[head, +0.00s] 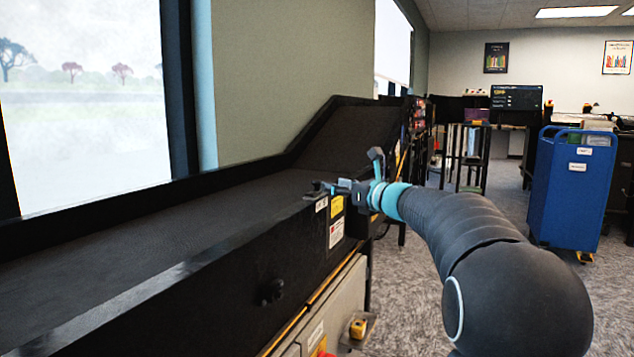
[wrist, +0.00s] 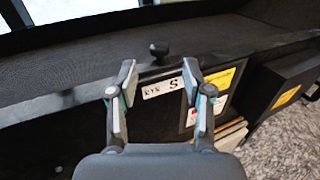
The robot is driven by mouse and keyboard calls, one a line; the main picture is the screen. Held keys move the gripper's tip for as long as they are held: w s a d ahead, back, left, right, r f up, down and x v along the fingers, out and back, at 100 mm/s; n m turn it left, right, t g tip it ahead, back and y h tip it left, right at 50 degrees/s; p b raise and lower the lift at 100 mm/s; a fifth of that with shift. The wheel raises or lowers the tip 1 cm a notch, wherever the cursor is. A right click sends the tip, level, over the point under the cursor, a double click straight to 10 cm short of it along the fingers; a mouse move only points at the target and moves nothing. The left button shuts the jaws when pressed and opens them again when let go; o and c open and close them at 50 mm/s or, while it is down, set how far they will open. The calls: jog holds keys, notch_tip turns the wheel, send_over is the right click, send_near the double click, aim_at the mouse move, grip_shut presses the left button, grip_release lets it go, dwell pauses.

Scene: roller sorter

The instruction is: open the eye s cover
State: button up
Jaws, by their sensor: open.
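The white label reading EYE S (wrist: 163,88) is on the black side of the conveyor, between my open fingers in the wrist view. A small black knob (wrist: 159,50) stands on the rim just above and beyond the label. Whether it is part of the cover I cannot tell, and no opening shows. My gripper (wrist: 158,82) is open and empty, with its fingertips short of the knob in the picture. In the head view, my gripper (head: 335,187) is at the conveyor's near rim, beside a small dark piece (head: 319,187) above the white label (head: 321,204). Contact is unclear.
The black conveyor belt (head: 150,220) runs along the window wall and rises at its far end. Yellow and white stickers (head: 335,232) are on its side. A black round knob (head: 270,291) protrudes nearer. A blue cart (head: 570,190) stands at right, with carpet between.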

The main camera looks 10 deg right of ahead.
aim_at(320, 181)
jog(key=x, duration=0.8)
jog(key=shift+s, duration=0.1)
grip_shut()
